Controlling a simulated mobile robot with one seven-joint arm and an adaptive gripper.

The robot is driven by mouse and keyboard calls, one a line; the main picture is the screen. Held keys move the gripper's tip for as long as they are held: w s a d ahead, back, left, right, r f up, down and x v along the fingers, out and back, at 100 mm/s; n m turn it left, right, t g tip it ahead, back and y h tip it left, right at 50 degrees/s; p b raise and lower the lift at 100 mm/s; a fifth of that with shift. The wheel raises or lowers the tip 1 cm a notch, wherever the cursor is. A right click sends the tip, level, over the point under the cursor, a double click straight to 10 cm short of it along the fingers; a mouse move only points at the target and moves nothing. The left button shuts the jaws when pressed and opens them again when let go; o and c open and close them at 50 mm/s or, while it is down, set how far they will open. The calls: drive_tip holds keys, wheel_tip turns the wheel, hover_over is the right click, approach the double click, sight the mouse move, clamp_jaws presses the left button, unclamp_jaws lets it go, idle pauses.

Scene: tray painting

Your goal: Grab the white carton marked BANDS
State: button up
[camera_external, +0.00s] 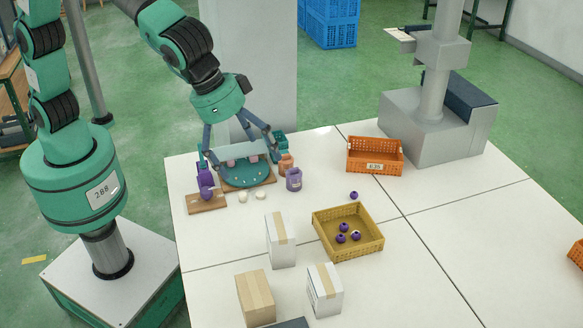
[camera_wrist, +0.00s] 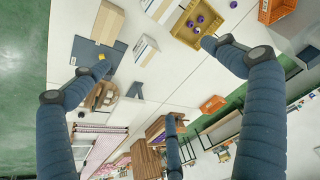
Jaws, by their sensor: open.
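Two white cartons with tan tape stand upright on the white table in the external view: a taller one (camera_external: 273,243) left of the yellow crate and a shorter one (camera_external: 329,299) nearer the front. In the wrist view one white carton (camera_wrist: 146,50) lies between the finger ends and another (camera_wrist: 160,10) is at the top edge. No BANDS lettering is readable, so I cannot tell which carton bears it. My gripper (camera_external: 241,146) is open and empty, above the far left of the table, behind and left of both cartons. Its fingers (camera_wrist: 155,60) spread wide in the wrist view.
A brown carton (camera_external: 256,298) stands left of the shorter white one. A yellow crate (camera_external: 349,253) holds several purple balls. An orange crate (camera_external: 376,168) is behind it. A purple mug (camera_external: 293,180) and a wooden board (camera_external: 207,205) are near my gripper.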

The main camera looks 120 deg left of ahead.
drive_tip(key=w+d+f+n, duration=0.1)
drive_tip(key=w+d+f, duration=0.1)
drive_tip(key=w+f, duration=0.85)
drive_tip(key=n+y+b, duration=0.1)
approach(323, 279)
wheel_tip(323, 279, up, 2)
drive_tip(key=shift+r, duration=0.25)
drive_tip(key=shift+f, duration=0.1)
drive_tip(key=shift+b+x, duration=0.7)
drive_tip(key=shift+x, duration=3.5)
drive_tip(key=shift+s+f, duration=0.15)
drive_tip(key=x, duration=0.2)
drive_tip(key=b+x, duration=0.1)
drive_tip(key=x, duration=0.1)
drive_tip(key=shift+s+d+f, duration=0.1)
drive_tip(key=shift+s+d, duration=0.1)
drive_tip(key=shift+d, duration=0.05)
drive_tip(key=shift+w+a+f, duration=0.15)
drive_tip(key=shift+w+f, duration=0.05)
drive_tip(key=shift+f, duration=0.3)
